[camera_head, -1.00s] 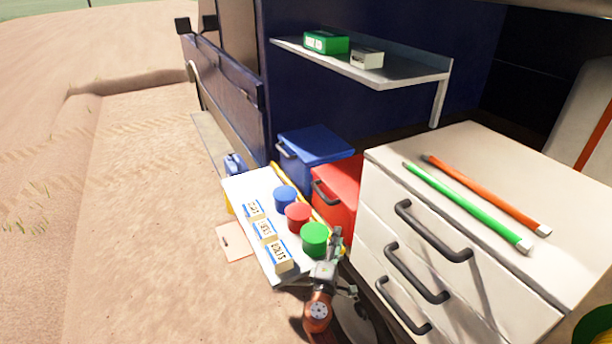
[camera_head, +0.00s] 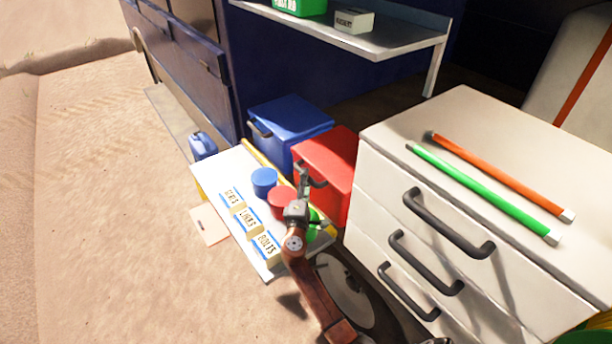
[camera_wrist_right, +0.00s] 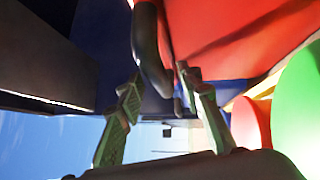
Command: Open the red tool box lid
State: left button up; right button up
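The red tool box (camera_head: 337,150) stands between the blue box and the white drawer cabinet in the head view, its lid down. Its dark handle (camera_head: 318,181) is on the front, partly hidden by my right gripper (camera_head: 303,172). In the right wrist view, the red box (camera_wrist_right: 240,30) fills the upper right and its dark handle (camera_wrist_right: 149,48) reaches down toward the gap between the fingers. My right gripper (camera_wrist_right: 160,80) is open there, with its fingertips close to the handle; I cannot tell whether they touch. My left gripper is not in view.
A blue box (camera_head: 290,120) stands left of the red one. A low white table (camera_head: 215,165) in front bears blue, red and green round containers and labelled boxes. The white cabinet (camera_head: 375,210) with protruding handles is close on the right. A shelf (camera_head: 385,42) hangs above.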

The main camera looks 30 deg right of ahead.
jog(key=shift+x, duration=1)
jog(key=shift+c, duration=0.2)
grip_shut()
